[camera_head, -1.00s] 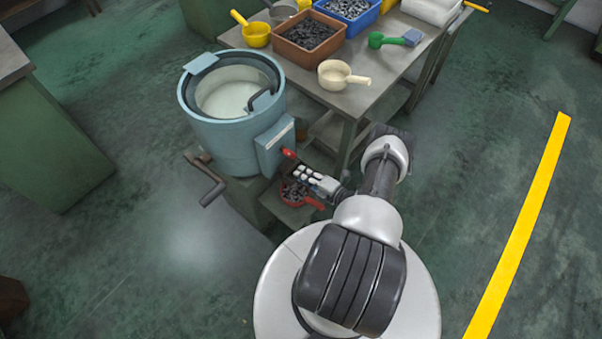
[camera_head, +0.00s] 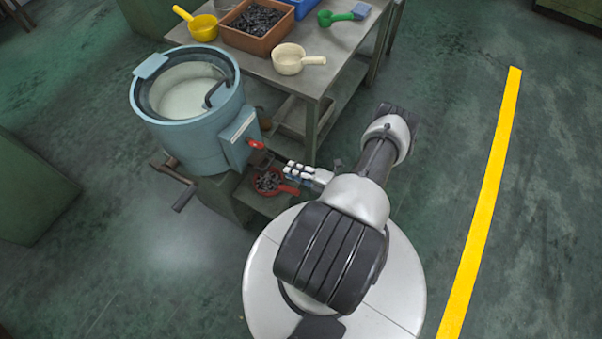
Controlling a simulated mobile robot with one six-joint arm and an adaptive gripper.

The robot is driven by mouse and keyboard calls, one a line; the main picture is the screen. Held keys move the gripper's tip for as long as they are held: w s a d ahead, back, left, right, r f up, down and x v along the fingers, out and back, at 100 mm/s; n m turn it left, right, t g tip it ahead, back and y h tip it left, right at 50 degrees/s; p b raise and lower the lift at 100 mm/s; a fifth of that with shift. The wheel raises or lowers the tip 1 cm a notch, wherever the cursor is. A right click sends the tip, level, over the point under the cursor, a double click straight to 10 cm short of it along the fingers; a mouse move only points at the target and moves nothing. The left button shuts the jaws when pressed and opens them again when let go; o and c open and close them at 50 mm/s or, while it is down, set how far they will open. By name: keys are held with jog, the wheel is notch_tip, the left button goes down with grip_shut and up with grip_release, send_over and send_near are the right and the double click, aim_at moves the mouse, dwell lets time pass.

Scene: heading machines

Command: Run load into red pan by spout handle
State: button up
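The light blue drum (camera_head: 190,140) stands left of centre, with a spout box (camera_head: 239,138) on its right side. The small red spout handle (camera_head: 256,144) sticks out from that box. My gripper (camera_head: 268,157) is at the handle, just right of and below it. Its fingers are too small and dark to tell whether they hold the handle. The red pan (camera_head: 254,188) sits below the spout and the gripper, its red grip (camera_head: 290,190) pointing right. Dark small pieces (camera_head: 268,181) lie in the pan.
A crank (camera_head: 178,185) juts from the drum's lower left. Floor at right is clear.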

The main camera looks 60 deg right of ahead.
jog(key=shift+v, duration=1.65)
jog(key=w+a+r+n+g+y, duration=0.3)
jog(key=w+r+n+y, duration=0.15)
jog(key=r+n, duration=0.55)
jog(key=w+a+r+n+g+y, duration=0.2)
jog(key=w+r+n+g+y, duration=0.15)
jog(key=w+r+n, duration=0.55)
jog(key=s+a+r+n+g, duration=0.1)
jog(key=a+r+n+g, duration=0.2)
jog(key=a+r+n, duration=0.45)
jog(key=s+a+r+n+g, duration=0.25)
jog(key=a+r+n, duration=0.25)
jog(key=r, duration=0.5)
jog(key=s+a+r+n+t+h, duration=0.1)
jog(key=s+a+r+n+h, duration=0.8)
jog(key=n, duration=1.2)
jog(key=s+a+r, duration=0.2)
jog(key=s+r, duration=0.2)
jog(key=r, duration=0.1)
jog(key=shift+a+r+n, duration=0.3)
jog(key=shift+a+n, duration=0.05)
jog(key=shift+a, duration=0.05)
